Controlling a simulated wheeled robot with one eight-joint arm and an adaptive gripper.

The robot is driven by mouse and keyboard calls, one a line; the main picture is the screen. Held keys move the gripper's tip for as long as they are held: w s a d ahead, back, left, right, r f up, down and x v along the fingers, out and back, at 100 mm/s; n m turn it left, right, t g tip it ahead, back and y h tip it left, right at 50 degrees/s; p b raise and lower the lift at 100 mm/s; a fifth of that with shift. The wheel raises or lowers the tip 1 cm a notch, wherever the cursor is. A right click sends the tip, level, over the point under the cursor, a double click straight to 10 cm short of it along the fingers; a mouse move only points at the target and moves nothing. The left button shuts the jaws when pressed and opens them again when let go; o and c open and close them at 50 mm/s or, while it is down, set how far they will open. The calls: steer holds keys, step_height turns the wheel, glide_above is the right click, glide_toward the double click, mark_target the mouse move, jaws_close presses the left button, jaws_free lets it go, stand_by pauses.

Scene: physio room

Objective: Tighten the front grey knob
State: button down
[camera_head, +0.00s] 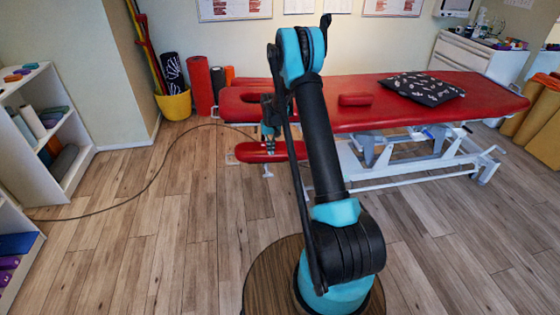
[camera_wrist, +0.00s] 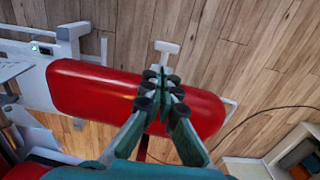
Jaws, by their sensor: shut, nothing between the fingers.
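A red padded armrest (camera_head: 262,152) juts from the near left end of the red treatment table (camera_head: 450,92). A light grey T-shaped knob (camera_wrist: 167,47) sticks out past the armrest's edge in the wrist view. In the head view the grey knob (camera_head: 267,172) shows small, just below the armrest's front edge. My gripper (camera_wrist: 163,76) is shut and empty, its fingertips over the red armrest (camera_wrist: 90,88) and pointing toward the knob, apparently short of it. In the head view my gripper (camera_head: 268,143) is partly hidden by my arm.
White shelves (camera_head: 62,140) stand at the left. A yellow bucket (camera_head: 174,104) and upright rolls are by the back wall. A dark cable (camera_head: 150,185) crosses the wooden floor. A patterned pillow (camera_head: 422,88) and a small red cushion (camera_head: 355,99) lie on the table.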

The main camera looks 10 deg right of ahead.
mark_target(271, 175)
step_height(271, 175, down, 13)
steer(key=shift+a+f, duration=0.1)
steer(key=shift+f, duration=0.05)
stand_by(0.4)
steer(key=shift+d+f, duration=0.2)
steer(key=shift+f, duration=0.25)
steer(key=shift+a, duration=0.2)
